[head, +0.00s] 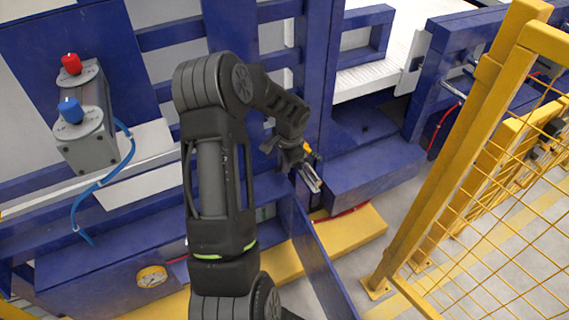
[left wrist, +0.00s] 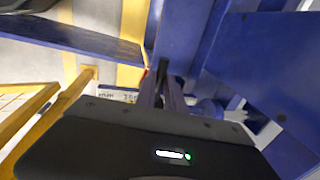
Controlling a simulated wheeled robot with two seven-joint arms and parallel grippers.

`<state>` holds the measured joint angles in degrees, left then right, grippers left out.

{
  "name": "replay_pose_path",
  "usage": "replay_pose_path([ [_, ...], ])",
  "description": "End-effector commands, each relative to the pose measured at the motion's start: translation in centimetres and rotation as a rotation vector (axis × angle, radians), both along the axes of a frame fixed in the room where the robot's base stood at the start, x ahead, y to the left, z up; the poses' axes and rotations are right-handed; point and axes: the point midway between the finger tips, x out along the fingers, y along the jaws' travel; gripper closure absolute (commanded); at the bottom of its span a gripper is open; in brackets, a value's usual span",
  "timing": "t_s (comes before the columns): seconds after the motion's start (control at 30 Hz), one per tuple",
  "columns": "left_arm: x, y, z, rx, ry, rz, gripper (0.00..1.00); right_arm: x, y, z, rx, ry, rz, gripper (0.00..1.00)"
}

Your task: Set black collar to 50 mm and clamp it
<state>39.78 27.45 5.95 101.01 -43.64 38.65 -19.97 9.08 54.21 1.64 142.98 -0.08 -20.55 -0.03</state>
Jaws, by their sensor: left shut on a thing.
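My left gripper (head: 313,180) is in the middle of the head view, beside a blue upright of the machine frame. In the left wrist view its fingers (left wrist: 163,88) are close together, shut on a small dark part (left wrist: 163,67) at their tips. I cannot tell for sure whether this part is the black collar. A small orange piece (head: 307,148) shows just behind the gripper in the head view. No scale reading for the collar can be made out. My right gripper is not in view.
Blue frame beams (head: 365,175) stand close around the gripper. A grey button box (head: 88,125) with red and blue knobs is at the left. A yellow mesh fence (head: 490,190) stands at the right. A yellow floor-level beam (head: 350,230) runs below.

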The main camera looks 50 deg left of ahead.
Motion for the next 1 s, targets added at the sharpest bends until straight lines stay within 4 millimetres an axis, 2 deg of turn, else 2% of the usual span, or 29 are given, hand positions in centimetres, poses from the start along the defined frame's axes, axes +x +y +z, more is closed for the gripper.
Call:
replay_pose_path([
  [0.2, 1.1, 3.6, 0.1, 0.006, -0.004, 0.003, 1.00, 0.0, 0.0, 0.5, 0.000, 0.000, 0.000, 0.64],
  [0.3, 1.4, 4.6, 0.1, 0.005, -0.004, 0.001, 1.00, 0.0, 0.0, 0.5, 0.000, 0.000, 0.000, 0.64],
  [0.57, 1.4, 4.7, 0.1, 0.003, -0.002, 0.000, 1.00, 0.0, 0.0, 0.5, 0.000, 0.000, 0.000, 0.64],
  [0.6, 1.4, 4.7, 0.1, 0.003, -0.002, 0.000, 0.85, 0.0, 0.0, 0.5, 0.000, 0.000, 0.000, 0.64],
  [0.8, 1.4, 4.7, 0.1, 0.003, -0.002, 0.000, 0.69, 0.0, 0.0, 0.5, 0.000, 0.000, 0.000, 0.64],
  [0.87, 1.4, 4.7, 0.1, 0.003, -0.002, 0.000, 0.65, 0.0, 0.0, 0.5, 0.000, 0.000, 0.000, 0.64],
  [1.0, 1.3, 4.7, 0.1, 0.003, -0.002, 0.000, 0.65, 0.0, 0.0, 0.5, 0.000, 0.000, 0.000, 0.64],
])
